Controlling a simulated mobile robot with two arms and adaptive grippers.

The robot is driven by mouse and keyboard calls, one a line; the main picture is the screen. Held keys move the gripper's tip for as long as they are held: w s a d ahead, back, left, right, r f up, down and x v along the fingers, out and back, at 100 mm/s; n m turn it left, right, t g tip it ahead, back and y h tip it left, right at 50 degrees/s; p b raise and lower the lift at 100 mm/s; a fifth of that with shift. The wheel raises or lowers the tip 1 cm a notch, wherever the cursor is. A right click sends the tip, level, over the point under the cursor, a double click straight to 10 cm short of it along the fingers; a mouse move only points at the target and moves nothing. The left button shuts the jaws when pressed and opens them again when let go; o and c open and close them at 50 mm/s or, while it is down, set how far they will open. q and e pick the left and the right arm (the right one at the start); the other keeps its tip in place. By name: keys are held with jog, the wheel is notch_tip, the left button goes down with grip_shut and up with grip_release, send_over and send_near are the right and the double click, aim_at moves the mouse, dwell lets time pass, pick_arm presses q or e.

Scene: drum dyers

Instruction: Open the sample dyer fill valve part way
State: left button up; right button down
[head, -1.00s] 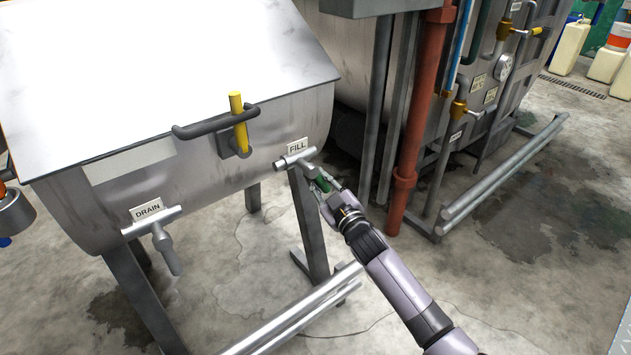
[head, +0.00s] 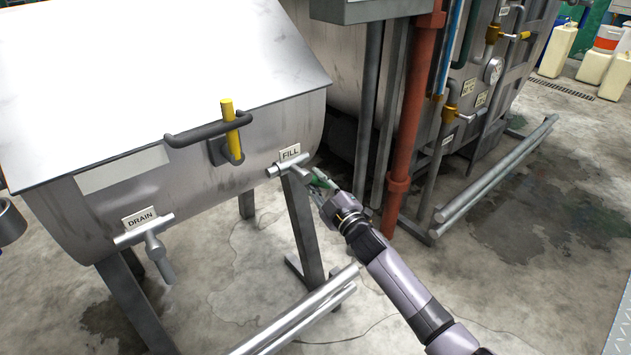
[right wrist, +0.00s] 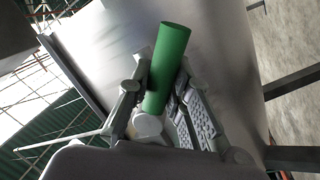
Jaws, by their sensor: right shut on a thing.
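The sample dyer (head: 250,120) is a grey metal tank on legs. Its fill valve (head: 289,165) is a grey pipe stub under a FILL label (head: 290,153) at the dyer's lower right. A green handle (head: 320,180) slants out from it, down to the right. My right gripper (head: 323,186) is shut on this green handle and partly hides it. In the right wrist view the green handle (right wrist: 168,68) lies between the two fingers (right wrist: 157,100). My left gripper is not in view.
A drain valve (head: 154,245) with a grey handle sits at the dyer's lower left. A yellow-handled latch (head: 229,130) is on the front. Metal legs (head: 305,225) and low pipes (head: 300,312) stand below. A red pipe (head: 405,130) rises behind my right arm.

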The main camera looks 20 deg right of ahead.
jog(key=c, duration=1.4)
grip_release()
jog(key=shift+c, duration=0.2)
jog(key=shift+s, duration=0.1)
jog(key=v, duration=1.2)
jog(key=shift+f, duration=0.1)
